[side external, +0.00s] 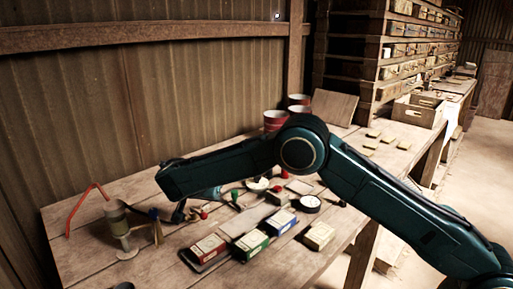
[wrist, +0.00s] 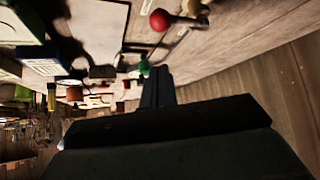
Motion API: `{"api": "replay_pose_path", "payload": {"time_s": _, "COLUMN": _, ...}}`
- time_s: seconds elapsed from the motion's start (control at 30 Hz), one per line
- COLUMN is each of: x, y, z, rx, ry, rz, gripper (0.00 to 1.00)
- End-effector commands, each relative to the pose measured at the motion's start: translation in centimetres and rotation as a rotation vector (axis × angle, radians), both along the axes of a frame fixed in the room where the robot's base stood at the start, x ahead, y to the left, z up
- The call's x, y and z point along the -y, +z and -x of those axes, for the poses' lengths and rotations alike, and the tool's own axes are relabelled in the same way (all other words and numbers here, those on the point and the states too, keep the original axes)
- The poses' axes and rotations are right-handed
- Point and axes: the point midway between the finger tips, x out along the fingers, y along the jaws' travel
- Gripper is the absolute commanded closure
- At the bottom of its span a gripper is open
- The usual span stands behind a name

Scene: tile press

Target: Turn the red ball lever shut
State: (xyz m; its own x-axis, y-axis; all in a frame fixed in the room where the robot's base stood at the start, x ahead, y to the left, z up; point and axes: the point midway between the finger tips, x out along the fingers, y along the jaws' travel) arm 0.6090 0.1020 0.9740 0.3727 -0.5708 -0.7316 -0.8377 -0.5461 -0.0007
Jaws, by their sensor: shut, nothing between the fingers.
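The red ball lever (wrist: 160,20) is near the top of the wrist view, with its ball left of a dark metal base. In the side external view its red ball (side external: 203,214) sits low over the bench, right of a dark fitting. My gripper (wrist: 156,84) shows dark, narrow fingers closed together and empty. In the wrist view a gap separates the fingers from the red ball. A green knob (wrist: 144,64) appears just beyond the fingertips. In the side external view the fingers are hard to make out beneath my arm.
Green (side external: 250,244), blue (side external: 280,222), red (side external: 206,248) and yellow (side external: 319,235) boxes line the bench's front. Corrugated wall (side external: 90,100) backs the bench.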

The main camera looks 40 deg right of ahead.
Motion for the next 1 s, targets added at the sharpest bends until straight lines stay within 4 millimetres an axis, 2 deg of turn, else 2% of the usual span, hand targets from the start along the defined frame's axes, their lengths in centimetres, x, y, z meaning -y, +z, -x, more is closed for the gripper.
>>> {"api": "replay_pose_path", "payload": {"time_s": 0.43, "x": -3.0, "y": 3.2, "z": -0.7, "rx": 0.001, "ry": 0.001, "rz": 0.0, "gripper": 1.0}}
{"api": "replay_pose_path", "payload": {"time_s": 1.0, "x": -3.8, "y": 4.3, "z": -0.7, "rx": -0.001, "ry": 0.001, "rz": -0.002, "gripper": 1.0}}
